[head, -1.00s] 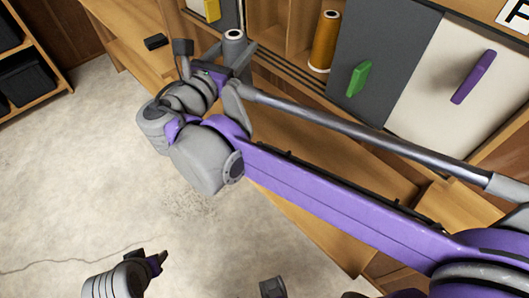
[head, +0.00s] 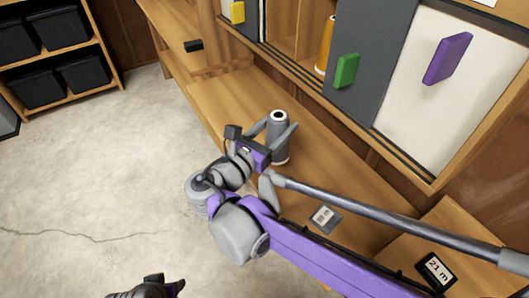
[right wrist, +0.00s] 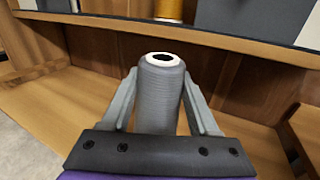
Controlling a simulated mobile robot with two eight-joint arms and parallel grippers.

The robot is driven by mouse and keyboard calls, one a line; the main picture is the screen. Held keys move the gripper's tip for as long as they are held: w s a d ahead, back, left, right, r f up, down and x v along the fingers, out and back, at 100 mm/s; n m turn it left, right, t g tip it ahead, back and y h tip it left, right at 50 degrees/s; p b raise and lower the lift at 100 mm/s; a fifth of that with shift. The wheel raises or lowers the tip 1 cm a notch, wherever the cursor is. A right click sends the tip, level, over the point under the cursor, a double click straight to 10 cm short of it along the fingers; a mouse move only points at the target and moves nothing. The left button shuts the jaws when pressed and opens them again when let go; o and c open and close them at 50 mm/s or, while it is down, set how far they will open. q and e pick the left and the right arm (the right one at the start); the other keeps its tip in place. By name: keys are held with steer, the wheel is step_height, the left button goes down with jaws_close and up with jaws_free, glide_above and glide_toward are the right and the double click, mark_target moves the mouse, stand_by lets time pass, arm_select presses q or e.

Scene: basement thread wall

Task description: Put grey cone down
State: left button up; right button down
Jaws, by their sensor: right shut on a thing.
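The grey cone (head: 279,138) is a thread spool with a white-rimmed hole at its top. It stands upright between the fingers of my right gripper (head: 274,134), which is shut on it. In the right wrist view the cone (right wrist: 160,95) shows between both fingers of the gripper (right wrist: 162,98); its lower end is hidden behind the gripper body. It is over the wooden bench top (head: 225,95); I cannot tell whether its base touches the wood. My left gripper (head: 172,287) is at the bottom edge of the head view, low over the floor, with its fingers unclear.
Above the bench is a cabinet with a green handle (head: 347,70) and a purple handle (head: 448,59). An orange cone (head: 326,45) stands inside it. Label cards (head: 325,217) and (head: 436,271) lie on the bench. A black block (head: 194,45) sits further left. Shelves with black bins (head: 55,37) stand at far left.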

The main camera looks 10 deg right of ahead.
step_height(320, 180, down, 10)
steer(key=b, duration=0.2)
steer(key=shift+w, duration=0.1)
steer(key=shift+f, duration=0.15)
steer(key=shift+c, duration=0.7)
jaws_free()
steer(key=v, duration=1.2)
